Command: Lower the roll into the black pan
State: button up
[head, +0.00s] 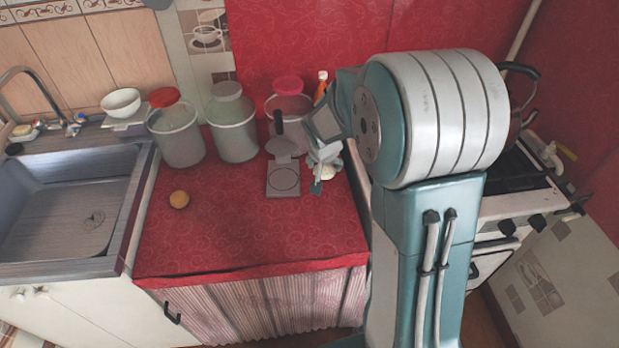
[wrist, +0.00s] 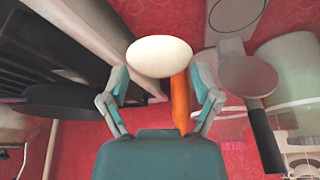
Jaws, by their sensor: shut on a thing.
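My gripper (wrist: 160,90) is shut on a pale cream, rounded roll (wrist: 160,57), with a finger on either side in the wrist view. In the head view the roll (head: 326,172) shows as a small pale patch below my gripper (head: 323,168), at the right side of the red counter. The gap between it and the counter cannot be judged. A dark, pan-like shape (wrist: 70,102), probably the black pan, lies left of my gripper in the wrist view, apart from the roll. In the head view my arm covers that area.
A grey scale (head: 284,180) and a black-handled grey utensil (head: 279,124) stand left of my gripper. Large jars (head: 233,128) line the back. An orange item (wrist: 180,100) is close by. A kettle (head: 522,105) stands on the stove (head: 515,172). The counter's front is clear.

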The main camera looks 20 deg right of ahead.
jog(key=w+d+r, duration=0.1)
jog(key=d+r, duration=0.2)
jog(key=d, duration=0.6)
jog(key=w+d+r, duration=0.2)
jog(key=d+r, duration=0.1)
jog(key=d, duration=0.6)
jog(key=w+d+r, duration=0.2)
jog(key=d+r, duration=0.1)
jog(key=d, duration=0.7)
jog(key=shift+w+r, duration=0.25)
jog(key=shift+r, duration=0.05)
jog(key=shift+f, duration=3.15)
jog(key=shift+f, duration=2.15)
